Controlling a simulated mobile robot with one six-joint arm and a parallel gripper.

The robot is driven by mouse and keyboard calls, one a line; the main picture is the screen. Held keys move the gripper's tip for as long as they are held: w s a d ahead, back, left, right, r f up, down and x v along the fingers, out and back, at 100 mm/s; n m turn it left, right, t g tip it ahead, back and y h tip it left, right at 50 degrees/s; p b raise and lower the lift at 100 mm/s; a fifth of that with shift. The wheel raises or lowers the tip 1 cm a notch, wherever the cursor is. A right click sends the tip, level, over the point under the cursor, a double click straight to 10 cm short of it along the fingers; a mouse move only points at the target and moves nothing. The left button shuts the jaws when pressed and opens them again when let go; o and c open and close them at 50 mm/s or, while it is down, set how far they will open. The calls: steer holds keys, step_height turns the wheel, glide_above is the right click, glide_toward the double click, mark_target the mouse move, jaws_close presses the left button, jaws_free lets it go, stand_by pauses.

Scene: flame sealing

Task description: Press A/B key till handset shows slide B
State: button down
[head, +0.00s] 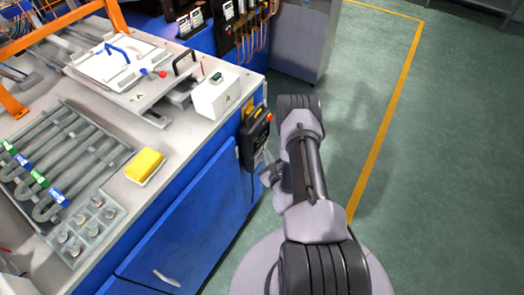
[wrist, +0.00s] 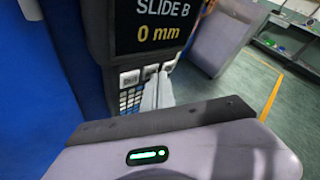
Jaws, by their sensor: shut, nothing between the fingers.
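The black handset (head: 256,138) hangs on the right end of the blue cabinet in the head view. In the wrist view its dark screen (wrist: 150,28) reads "SLIDE B" in white and "0 mm" in yellow. Below the screen is a row of pale keys (wrist: 130,78), with a smaller keypad (wrist: 131,99) under it. My gripper (wrist: 158,82) is shut and empty, with its grey tips at the right part of the key row. The tips partly cover the keys there, so I cannot read the key under them or tell if they touch it.
A yellow block (head: 145,165) lies farther left. A grey cabinet (head: 302,40) stands behind. Green floor (head: 450,180) is clear to the right.

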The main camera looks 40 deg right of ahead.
steer(key=shift+s+d, duration=0.25)
steer(key=shift+s, duration=0.45)
steer(key=s, duration=0.1)
steer(key=s+d, duration=0.1)
steer(key=s, duration=0.1)
steer(key=s+d+p, duration=0.1)
steer(key=shift+s, duration=0.3)
stand_by(0.5)
